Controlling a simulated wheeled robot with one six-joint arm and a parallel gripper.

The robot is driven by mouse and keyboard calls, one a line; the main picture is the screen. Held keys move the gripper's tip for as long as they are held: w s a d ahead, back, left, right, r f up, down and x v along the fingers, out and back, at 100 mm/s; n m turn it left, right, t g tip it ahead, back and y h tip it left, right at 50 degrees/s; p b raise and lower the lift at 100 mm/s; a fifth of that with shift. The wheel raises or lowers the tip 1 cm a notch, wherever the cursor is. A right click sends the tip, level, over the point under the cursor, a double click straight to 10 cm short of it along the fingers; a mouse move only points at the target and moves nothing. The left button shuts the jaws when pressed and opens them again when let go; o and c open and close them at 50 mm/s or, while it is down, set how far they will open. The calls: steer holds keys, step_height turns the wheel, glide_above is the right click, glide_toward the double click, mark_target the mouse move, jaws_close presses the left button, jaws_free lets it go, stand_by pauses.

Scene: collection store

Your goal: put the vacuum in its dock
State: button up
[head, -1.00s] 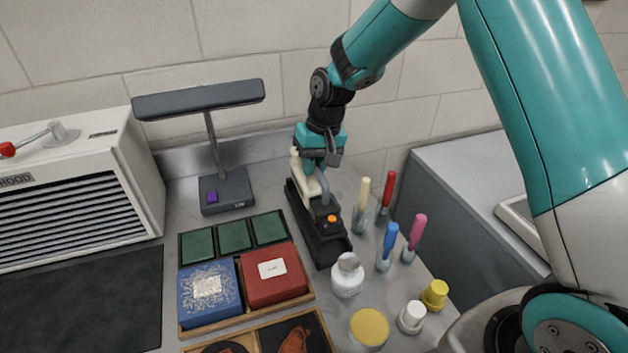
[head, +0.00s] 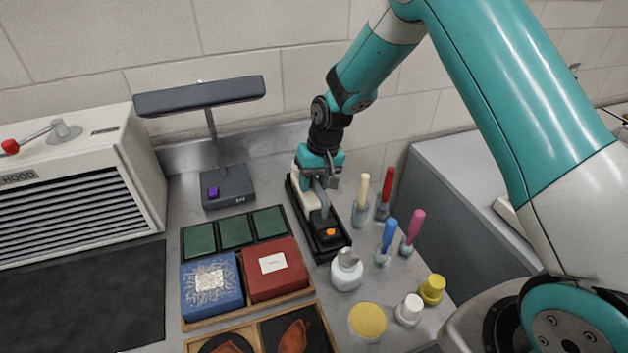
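The vacuum (head: 307,199) is a cream and dark hand-held unit with a grey handle and an orange button. It is upright, inside the outline of its dock. The dock (head: 330,252) is a long black tray on the counter, running from the wall side towards the bottles. My gripper (head: 320,184) points down from above and is shut on the vacuum's grey handle. The vacuum and gripper hide much of the dock's inside, so I cannot tell whether the vacuum touches its floor.
Left of the dock are a wooden tray with red (head: 276,272) and blue boxes and a dark lamp (head: 228,186). Right of it stand jars with coloured handles (head: 388,235). A white bottle (head: 346,272) and a yellow-lidded jar (head: 367,320) are close in front.

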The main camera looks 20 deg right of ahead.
step_height(320, 180, up, 12)
steer(key=d+f+b, duration=0.1)
steer(key=d+b, duration=0.1)
steer(key=b, duration=0.1)
steer(key=s+a+r+n, duration=0.2)
steer(key=s+r, duration=0.1)
steer(key=s, duration=0.7)
steer(key=s+a+r+n+y, duration=0.1)
steer(key=s+a+r+n, duration=0.1)
steer(key=s, duration=0.8)
steer(key=s+a+r+n+y, duration=0.1)
steer(key=s+a+r+n, duration=0.1)
steer(key=s, duration=0.8)
steer(key=shift+a+r+n, duration=0.3)
steer(key=shift+r+n, duration=0.3)
steer(key=shift+r, duration=0.3)
